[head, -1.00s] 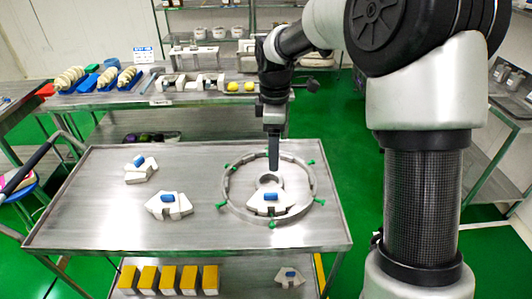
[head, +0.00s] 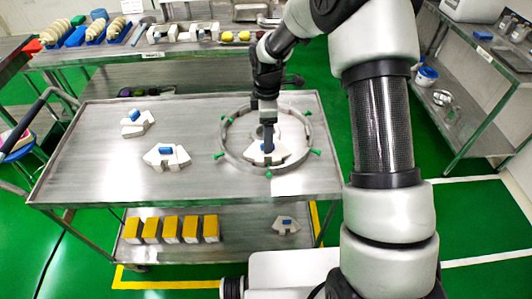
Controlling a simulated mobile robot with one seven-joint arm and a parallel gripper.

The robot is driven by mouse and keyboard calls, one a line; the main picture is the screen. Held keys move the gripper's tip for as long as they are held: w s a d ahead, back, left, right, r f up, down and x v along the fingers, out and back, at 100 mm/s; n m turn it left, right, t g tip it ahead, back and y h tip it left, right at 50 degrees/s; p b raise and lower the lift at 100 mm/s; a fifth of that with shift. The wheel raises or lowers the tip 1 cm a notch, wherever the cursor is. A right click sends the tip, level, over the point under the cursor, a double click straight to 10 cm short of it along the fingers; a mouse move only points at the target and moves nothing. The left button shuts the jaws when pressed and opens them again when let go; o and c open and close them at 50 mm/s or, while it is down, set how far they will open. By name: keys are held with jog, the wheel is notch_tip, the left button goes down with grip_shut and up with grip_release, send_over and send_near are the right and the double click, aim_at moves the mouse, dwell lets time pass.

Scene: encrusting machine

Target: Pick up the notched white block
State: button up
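Several white blocks with angled, notched outlines and blue grips show in the head view. One white block (head: 276,158) lies inside a grey metal ring (head: 222,142) with green knobs, at the right of the tabletop. Another white block (head: 156,160) lies mid-table, and a third (head: 140,127) lies farther back left. Both are apart from my gripper.
The steel cart (head: 90,165) has free tabletop around the blocks. Its lower shelf holds several yellow-topped boxes (head: 170,230) and another white block (head: 285,228). A back table (head: 150,71) carries trays and parts. A side rack (head: 470,95) stands at right.

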notch_tip(320, 180, down, 5)
jog(key=shift+s+r, duration=0.1)
jog(key=shift+r, duration=0.1)
jog(key=shift+c, duration=0.3)
jog(key=c, duration=1.3)
